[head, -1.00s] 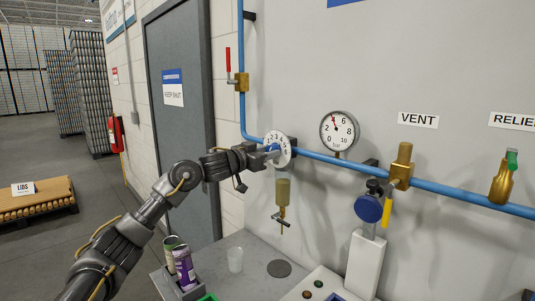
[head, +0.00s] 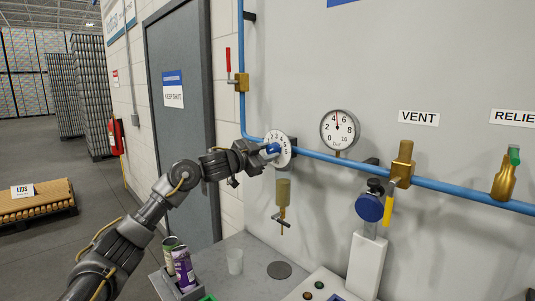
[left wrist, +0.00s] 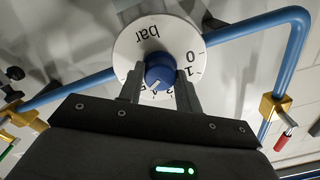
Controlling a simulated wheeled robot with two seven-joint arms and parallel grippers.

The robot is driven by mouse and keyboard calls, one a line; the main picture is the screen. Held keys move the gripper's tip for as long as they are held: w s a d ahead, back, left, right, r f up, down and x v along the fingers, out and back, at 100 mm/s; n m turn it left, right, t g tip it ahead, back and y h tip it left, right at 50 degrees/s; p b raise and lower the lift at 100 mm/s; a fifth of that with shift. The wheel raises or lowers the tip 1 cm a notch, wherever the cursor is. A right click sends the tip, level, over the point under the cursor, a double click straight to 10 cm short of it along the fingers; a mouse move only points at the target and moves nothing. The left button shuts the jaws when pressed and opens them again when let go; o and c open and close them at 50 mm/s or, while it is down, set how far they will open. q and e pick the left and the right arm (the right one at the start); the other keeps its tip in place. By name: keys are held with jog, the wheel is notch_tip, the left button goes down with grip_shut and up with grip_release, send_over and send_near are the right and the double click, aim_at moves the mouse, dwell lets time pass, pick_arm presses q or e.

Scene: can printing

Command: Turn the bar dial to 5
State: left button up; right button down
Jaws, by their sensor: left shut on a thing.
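The bar dial (head: 285,153) is a white numbered disc on the blue pipe with a blue knob (left wrist: 160,71) at its centre. My left gripper (head: 264,151) is shut on the blue knob; in the left wrist view its two fingers (left wrist: 160,88) stand on either side of it. In that view "bar", 0 and 1 are readable, and the fingers partly hide the other numbers. The round pressure gauge (head: 340,133) right of the dial has its red needle nearly straight up, between 4 and 6. My right gripper is not in view.
The blue pipe (head: 330,157) runs along the wall past the brass vent valve (head: 402,164) and relief valve (head: 507,175). A small filter bowl (head: 283,192) hangs below the dial. Cans (head: 183,268) and a clear cup (head: 235,261) stand on the bench below.

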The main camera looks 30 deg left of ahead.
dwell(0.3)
pick_arm(q)
jog(key=o, duration=1)
jog(key=shift+s+a+f+b, duration=0.15)
jog(key=shift+s+b, duration=0.2)
jog(key=shift+s, duration=0.15)
jog(key=b+v, duration=0.3)
jog(key=v, duration=0.7)
jog(key=shift+b, duration=0.4)
jog(key=shift+w, duration=0.1)
